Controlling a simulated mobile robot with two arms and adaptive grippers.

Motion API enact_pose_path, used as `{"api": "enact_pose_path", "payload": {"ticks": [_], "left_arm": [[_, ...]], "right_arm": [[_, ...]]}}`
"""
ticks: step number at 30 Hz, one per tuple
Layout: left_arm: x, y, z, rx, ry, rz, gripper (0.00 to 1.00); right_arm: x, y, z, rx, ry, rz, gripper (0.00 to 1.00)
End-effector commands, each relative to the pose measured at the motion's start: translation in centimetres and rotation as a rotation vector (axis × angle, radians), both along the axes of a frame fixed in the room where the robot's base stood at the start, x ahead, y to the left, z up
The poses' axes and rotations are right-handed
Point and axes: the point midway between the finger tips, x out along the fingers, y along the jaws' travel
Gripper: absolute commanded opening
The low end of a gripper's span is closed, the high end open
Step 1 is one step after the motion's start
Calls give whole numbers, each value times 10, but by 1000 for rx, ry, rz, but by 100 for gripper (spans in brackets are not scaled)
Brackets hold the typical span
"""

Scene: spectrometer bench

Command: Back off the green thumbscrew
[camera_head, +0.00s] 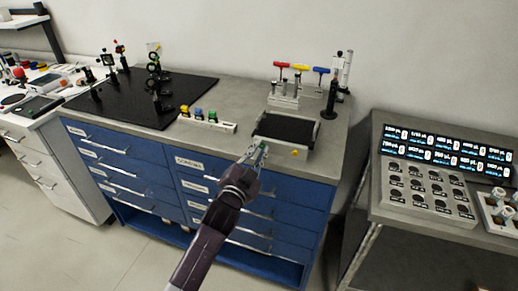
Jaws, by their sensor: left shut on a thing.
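My left gripper (258,152) reaches up from the bottom of the picture to the front edge of the blue bench. Its fingers are shut on the small green thumbscrew (262,147) at the front left of a device with a black top and pale side rails (318,132). The fingers hide most of the thumbscrew, so its turn cannot be told. A yellow knob (295,153) sits on the same front face, to the right of the gripper. My right gripper is not in view.
Behind the device stands a rack (284,101) with red, yellow and blue T-handled tools. A strip with coloured knobs (225,127) lies to the left, beside a black breadboard (125,97) with optics posts. A grey bench with displays (445,148) stands at the right, across a gap.

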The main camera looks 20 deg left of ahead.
Motion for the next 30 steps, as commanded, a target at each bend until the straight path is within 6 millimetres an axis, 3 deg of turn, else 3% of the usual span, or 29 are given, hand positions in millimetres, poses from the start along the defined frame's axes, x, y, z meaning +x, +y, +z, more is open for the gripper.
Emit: {"api": "enact_pose_path", "payload": {"ticks": [20, 21, 25, 30], "left_arm": [[0, 1, -2, -61, 6, 1, 0], [0, 1, -2, -61, 6, 1, 15], [0, 0, -2, -61, 5, 1, 29], [0, 0, -1, -60, 4, 0, 29]], "right_arm": [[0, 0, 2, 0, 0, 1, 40], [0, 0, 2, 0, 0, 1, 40], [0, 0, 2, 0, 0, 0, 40], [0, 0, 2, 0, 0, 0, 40]]}}
